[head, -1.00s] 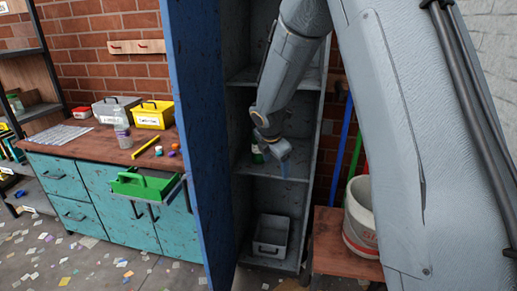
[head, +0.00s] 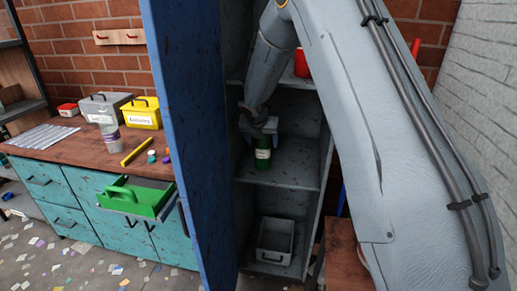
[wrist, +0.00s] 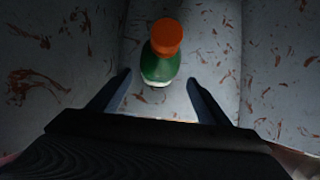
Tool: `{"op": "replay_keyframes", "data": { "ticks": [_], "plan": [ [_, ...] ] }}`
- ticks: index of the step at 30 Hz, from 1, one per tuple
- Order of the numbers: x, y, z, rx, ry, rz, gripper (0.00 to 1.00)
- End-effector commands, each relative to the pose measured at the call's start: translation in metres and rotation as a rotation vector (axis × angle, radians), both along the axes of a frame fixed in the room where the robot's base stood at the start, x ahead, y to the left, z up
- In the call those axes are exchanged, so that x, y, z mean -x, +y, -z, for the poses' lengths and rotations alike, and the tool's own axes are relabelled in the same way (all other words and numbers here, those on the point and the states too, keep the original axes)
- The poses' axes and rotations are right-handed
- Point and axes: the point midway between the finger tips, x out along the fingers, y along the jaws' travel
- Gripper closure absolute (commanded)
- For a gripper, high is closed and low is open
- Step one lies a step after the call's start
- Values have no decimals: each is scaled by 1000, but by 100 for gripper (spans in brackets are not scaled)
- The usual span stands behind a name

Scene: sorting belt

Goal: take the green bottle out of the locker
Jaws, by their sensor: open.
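The green bottle (head: 263,157) stands upright on the locker's middle shelf (head: 300,174). It has a pale label, and its orange cap shows in the wrist view (wrist: 167,37). My gripper (head: 259,130) is inside the locker, right at the bottle's upper part in the head view. In the wrist view my gripper (wrist: 158,84) has its two fingers spread apart, with the bottle between and just beyond their tips. Neither finger visibly touches it. The blue locker door (head: 180,140) stands open on the left.
A grey bin (head: 276,247) sits in the locker's bottom, and a red container (head: 302,64) stands on the upper shelf. The locker's side walls are close around my gripper. A workbench (head: 70,150) with boxes and a green tray (head: 135,198) stands left of the door.

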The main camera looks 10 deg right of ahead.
Motion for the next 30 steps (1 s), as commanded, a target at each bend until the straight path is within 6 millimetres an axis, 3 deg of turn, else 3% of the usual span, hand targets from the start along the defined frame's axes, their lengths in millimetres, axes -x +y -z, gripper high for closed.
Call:
{"op": "replay_keyframes", "data": {
  "ticks": [11,22,30],
  "plan": [
    [-13,9,24,-1,1,-18,29],
    [-34,-2,61,-1,1,-16,29],
    [-38,-4,66,-1,-1,-15,29]
  ]
}}
